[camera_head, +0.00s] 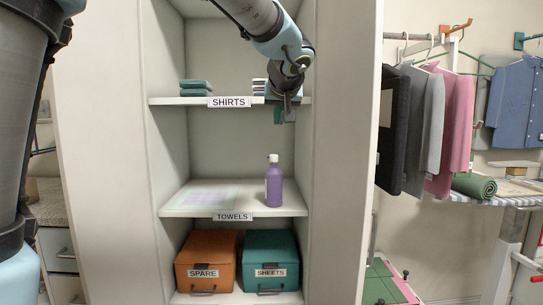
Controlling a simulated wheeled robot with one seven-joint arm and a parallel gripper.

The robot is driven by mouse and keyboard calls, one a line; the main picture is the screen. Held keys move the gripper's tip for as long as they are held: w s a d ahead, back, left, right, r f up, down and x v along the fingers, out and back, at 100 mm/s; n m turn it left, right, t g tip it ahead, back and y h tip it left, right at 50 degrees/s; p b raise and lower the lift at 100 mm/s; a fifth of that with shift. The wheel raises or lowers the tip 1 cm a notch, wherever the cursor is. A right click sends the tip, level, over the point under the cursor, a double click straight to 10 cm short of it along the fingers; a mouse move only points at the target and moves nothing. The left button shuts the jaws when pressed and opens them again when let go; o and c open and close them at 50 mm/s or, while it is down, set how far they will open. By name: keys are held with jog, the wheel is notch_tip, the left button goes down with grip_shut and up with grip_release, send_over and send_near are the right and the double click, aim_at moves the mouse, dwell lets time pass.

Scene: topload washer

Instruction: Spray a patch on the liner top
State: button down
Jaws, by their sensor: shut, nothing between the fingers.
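A purple bottle (274,184) with a white top stands upright on the shelf labelled TOWELS. A thin pale, faintly patterned sheet (204,197), which looks like the liner, lies flat on the same shelf to the left of the bottle. The two are apart. My gripper (285,117) hangs from the top of the picture, just below the SHIRTS shelf edge and above the bottle. It is shut and empty, and does not touch the bottle. It is small here, and its fingers are hard to make out.
The SHIRTS shelf (175,101) above holds green folded cloths (196,86) and another stack partly behind my arm. An orange SPARE box (206,258) and a teal SHEETS box (271,258) fill the bottom shelf. Cabinet side walls bound both sides. Clothes hang at right.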

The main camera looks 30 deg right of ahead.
jog(key=p, duration=0.3)
send_over(274, 158)
jog(key=s, duration=0.2)
notch_tip(274, 158, down, 5)
jog(key=f, duration=0.4)
jog(key=shift+w+a+f, duration=0.2)
jog(key=shift+w, duration=0.2)
